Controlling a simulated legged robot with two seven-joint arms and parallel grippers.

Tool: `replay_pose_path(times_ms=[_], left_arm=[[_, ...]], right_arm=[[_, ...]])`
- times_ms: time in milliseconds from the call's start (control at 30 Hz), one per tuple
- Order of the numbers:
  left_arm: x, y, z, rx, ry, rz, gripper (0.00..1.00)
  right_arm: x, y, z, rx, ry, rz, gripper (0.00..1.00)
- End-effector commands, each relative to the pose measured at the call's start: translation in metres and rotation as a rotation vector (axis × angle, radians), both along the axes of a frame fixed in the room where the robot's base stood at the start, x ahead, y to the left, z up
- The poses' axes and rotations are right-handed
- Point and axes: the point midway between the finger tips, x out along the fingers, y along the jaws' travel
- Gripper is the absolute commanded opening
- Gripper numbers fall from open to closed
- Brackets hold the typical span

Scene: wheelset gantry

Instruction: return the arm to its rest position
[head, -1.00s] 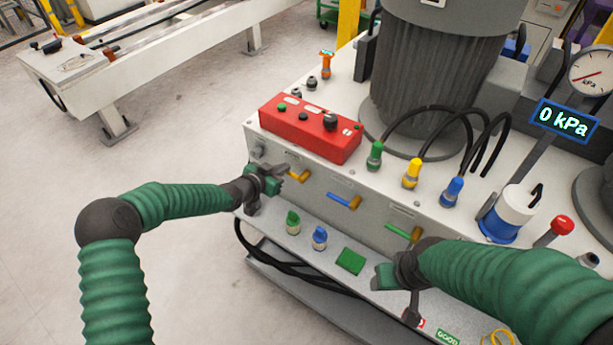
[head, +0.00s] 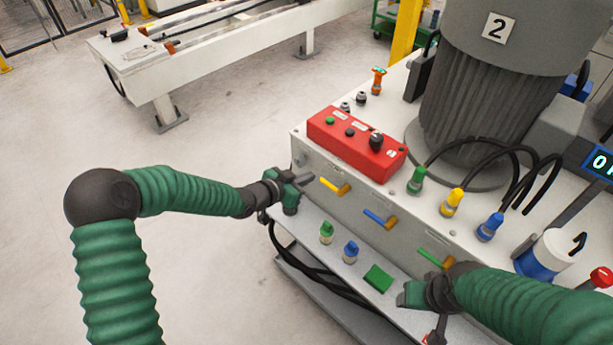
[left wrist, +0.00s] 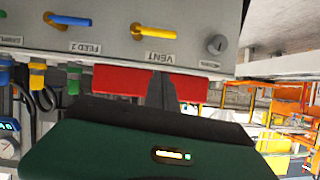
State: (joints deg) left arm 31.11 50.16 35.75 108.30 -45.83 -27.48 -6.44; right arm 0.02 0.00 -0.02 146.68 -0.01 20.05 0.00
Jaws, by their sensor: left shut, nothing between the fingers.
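My left gripper (head: 304,183) comes in from the left in the head view, in front of the left end of the cabinet's front panel. Its fingers are shut and empty, just left of the yellow valve handle (head: 335,187) and apart from it. In the left wrist view the closed dark fingers (left wrist: 161,92) point at the panel, below the VENT label (left wrist: 158,57); that view is upside down. My right gripper (head: 422,296) is at the lower right, near the green valve handle (head: 436,259). Its fingertips are not clear.
A red control box (head: 357,145) sits on the cabinet top. A blue handle (head: 380,218) is on the panel. The lower shelf holds a green knob (head: 326,232), a blue knob (head: 350,251) and a green block (head: 378,278). Open floor (head: 220,130) lies left.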

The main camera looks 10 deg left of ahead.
Motion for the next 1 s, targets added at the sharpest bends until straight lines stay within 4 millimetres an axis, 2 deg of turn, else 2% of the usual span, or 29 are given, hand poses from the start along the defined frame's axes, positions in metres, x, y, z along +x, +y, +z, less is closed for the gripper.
replay_pose_path(times_ms=[367, 467, 567, 667, 700, 800, 900, 1000], left_arm=[[0.000, 0.000, 0.000, 0.003, 0.003, 0.000, 0.00], [-0.015, 0.001, 0.004, 0.053, 0.064, 0.011, 0.00], [-0.059, 0.019, 0.014, 0.176, 0.232, 0.080, 0.00], [-0.131, 0.060, 0.038, 0.291, 0.452, 0.241, 0.00], [-0.160, 0.074, 0.050, 0.310, 0.531, 0.313, 0.00], [-0.229, 0.097, 0.076, 0.301, 0.697, 0.470, 0.00], [-0.280, 0.103, 0.092, 0.252, 0.818, 0.571, 0.00], [-0.305, 0.103, 0.096, 0.214, 0.883, 0.617, 0.00]], right_arm=[[0.000, 0.000, 0.001, 0.000, 0.000, 0.001, 0.59], [0.000, 0.000, 0.012, 0.000, 0.000, 0.001, 0.59], [0.000, 0.000, 0.037, 0.000, 0.000, 0.001, 0.59], [0.000, 0.000, 0.065, 0.000, -0.001, 0.000, 0.59], [0.000, 0.000, 0.074, 0.000, -0.001, 0.001, 0.59], [0.000, 0.000, 0.091, 0.000, -0.001, 0.001, 0.59], [0.000, 0.000, 0.101, 0.000, 0.000, 0.000, 0.59], [0.000, 0.000, 0.103, 0.000, 0.000, 0.000, 0.59]])
